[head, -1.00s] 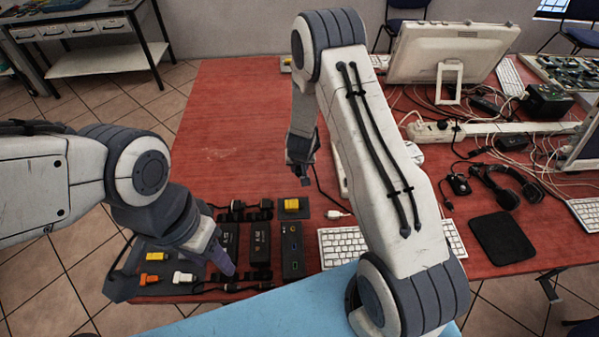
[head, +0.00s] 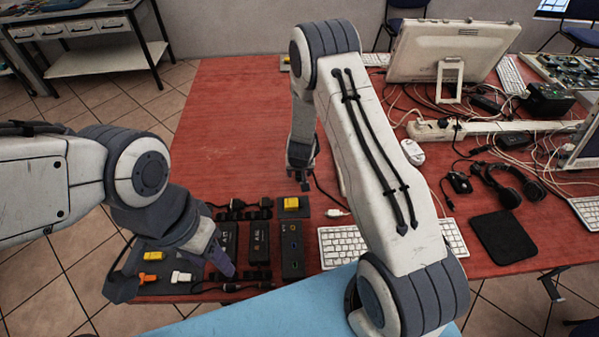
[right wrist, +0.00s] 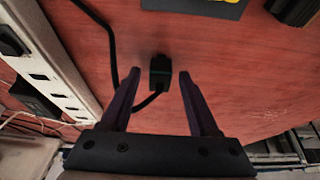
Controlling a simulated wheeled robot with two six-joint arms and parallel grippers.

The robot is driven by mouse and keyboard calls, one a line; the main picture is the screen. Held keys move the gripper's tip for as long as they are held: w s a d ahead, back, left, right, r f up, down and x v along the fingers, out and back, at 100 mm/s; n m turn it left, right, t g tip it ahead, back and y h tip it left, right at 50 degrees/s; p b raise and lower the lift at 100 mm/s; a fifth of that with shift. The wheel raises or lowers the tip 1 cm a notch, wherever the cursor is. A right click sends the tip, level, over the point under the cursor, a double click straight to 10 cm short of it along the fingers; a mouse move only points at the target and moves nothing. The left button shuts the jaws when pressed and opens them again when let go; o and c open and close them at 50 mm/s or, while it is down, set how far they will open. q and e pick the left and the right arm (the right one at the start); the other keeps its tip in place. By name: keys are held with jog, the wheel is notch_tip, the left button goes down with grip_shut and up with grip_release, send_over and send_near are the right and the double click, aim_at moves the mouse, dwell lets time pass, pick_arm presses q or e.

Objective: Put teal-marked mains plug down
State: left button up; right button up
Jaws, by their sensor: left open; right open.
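A black plug (right wrist: 160,70) lies on the red table (right wrist: 215,70) in the right wrist view, its black cable (right wrist: 112,45) curling off to the left. No teal mark shows on it. My right gripper (right wrist: 158,88) is open, with one finger on each side of the plug and gaps visible between. In the head view my right gripper (head: 303,184) is low over the table, and the plug cannot be told apart there. My left gripper (head: 172,279) is open over the dark tray at the front left.
The dark tray (head: 190,288) holds yellow, orange and white connectors. Black boxes (head: 292,262) and a yellow piece (head: 291,203) stand to its right. A white power strip (right wrist: 60,62) lies left of the plug. The far-left tabletop (head: 225,130) is clear.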

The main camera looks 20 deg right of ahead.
jog(key=shift+r, duration=0.35)
jog(key=p+v, duration=0.3)
jog(key=v, duration=0.8)
jog(key=s+a+r+n+g+y, duration=0.1)
jog(key=s+a+r+n+y, duration=0.15)
jog(key=s+a+r, duration=0.45)
jog(key=s+a+r+n+g+y, duration=0.1)
jog(key=s+a+r+n, duration=0.2)
jog(key=a+r, duration=0.45)
jog(key=s+r+n+g, duration=0.1)
jog(key=s+r+n, duration=0.1)
jog(key=s, duration=0.7)
jog(key=s+r+n+g+h, duration=0.1)
jog(key=s+r+n, duration=0.2)
jog(key=s, duration=0.7)
jog(key=shift+s+a+r, duration=0.3)
jog(key=shift+a+r, duration=0.2)
jog(key=shift+r, duration=0.1)
jog(key=shift+c, duration=0.3)
